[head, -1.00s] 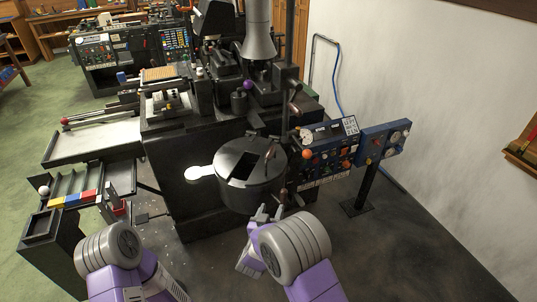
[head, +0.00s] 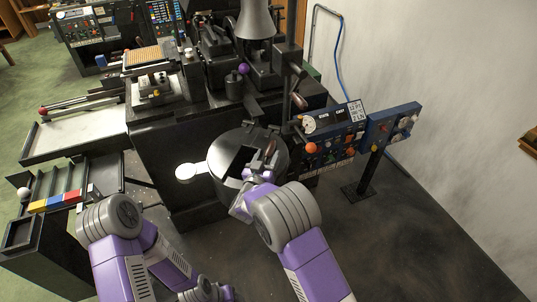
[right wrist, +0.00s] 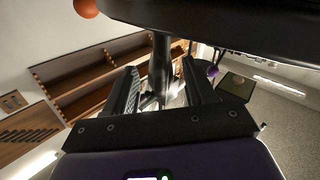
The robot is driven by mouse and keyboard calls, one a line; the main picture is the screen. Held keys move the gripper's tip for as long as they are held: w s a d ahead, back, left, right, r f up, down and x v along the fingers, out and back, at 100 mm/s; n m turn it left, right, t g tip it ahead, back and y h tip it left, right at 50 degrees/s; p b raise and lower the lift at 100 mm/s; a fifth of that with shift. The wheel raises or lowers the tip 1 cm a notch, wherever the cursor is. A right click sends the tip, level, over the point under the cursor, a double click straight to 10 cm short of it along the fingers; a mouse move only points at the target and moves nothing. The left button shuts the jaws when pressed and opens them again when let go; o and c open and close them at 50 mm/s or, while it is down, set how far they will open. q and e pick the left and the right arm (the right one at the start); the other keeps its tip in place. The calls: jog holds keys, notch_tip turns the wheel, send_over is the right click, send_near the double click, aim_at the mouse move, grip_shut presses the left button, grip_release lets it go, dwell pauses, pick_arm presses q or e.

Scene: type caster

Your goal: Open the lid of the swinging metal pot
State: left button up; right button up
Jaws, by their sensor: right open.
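The black metal pot (head: 222,148) hangs at the front of the black machine, its round lid facing up with a dark angular opening. A small handle with a brownish grip (head: 269,150) stands at the lid's right side. My right gripper (head: 262,174) is at the lid's right front edge, close to the handle; its fingers are small and partly hidden by my wrist. In the right wrist view, my right gripper (right wrist: 160,90) is open, with a dark upright rod (right wrist: 159,62) between its fingers under a large dark rounded body. I cannot tell whether they touch. My left gripper does not show.
The black machine (head: 165,150) fills the space behind the pot. Blue control panels (head: 333,130) with orange knobs stand to the right. A pale round-ended plate (head: 189,172) juts out left of the pot. A dark tray stand (head: 40,230) is at left. Floor at front right is clear.

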jog(key=shift+w+d, duration=0.25)
jog(key=shift+w, duration=0.4)
grip_shut()
